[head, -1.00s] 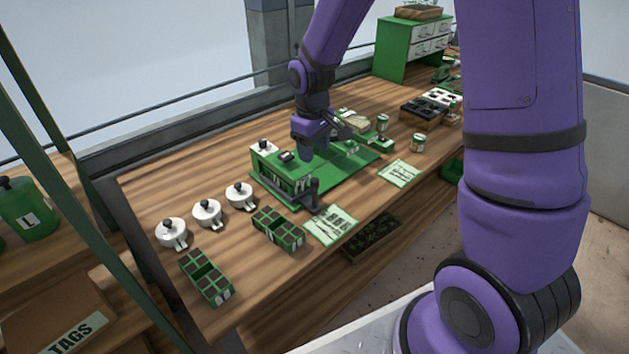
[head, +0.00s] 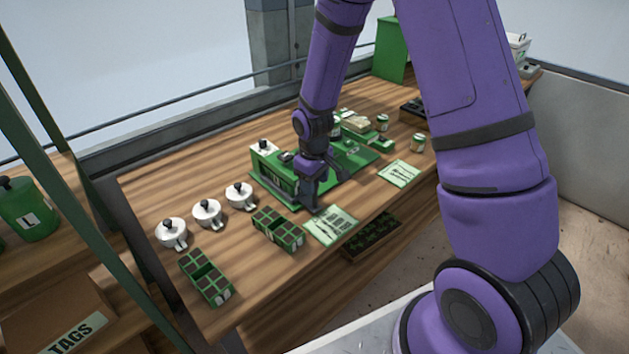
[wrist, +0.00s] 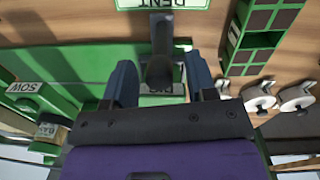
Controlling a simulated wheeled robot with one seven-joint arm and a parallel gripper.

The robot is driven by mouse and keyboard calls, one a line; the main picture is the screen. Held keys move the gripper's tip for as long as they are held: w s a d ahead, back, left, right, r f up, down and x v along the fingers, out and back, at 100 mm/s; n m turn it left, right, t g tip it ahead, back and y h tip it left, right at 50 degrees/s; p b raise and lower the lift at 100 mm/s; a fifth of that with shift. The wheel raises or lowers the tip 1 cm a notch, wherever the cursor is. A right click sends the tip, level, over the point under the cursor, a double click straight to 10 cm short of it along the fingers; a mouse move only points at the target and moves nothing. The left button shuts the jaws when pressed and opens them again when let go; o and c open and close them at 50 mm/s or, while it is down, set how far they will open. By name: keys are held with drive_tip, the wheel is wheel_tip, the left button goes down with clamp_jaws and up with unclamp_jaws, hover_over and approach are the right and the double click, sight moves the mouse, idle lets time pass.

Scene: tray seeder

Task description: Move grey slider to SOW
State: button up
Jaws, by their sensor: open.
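The green seeder (head: 275,178) stands on the wooden bench. In the wrist view a dark grey upright handle (wrist: 160,52) stands between my fingers at the seeder's front; I take it for the grey slider. My gripper (head: 309,198) is open around it, with a blue-grey finger on each side and a visible gap to each. A SOW label (wrist: 22,87) shows on green at the left of the wrist view. A partly readable label lies below the handle. In the head view my gripper hides the handle.
White round pots (head: 207,212) with dark knobs stand left of the seeder. Green cell trays (head: 278,232) and a printed card (head: 331,226) lie close in front. Tins (head: 417,143) and another card (head: 398,173) are to the right.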

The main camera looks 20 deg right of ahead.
clamp_jaws()
drive_tip(key=w+d, duration=0.3)
drive_tip(key=d, duration=0.6)
drive_tip(key=w+d, duration=0.3)
drive_tip(key=d, duration=0.7)
drive_tip(key=shift+w, duration=0.1)
unclamp_jaws()
wheel_tip(320, 180, up, 11)
drive_tip(key=shift+a, duration=0.15)
idle(0.6)
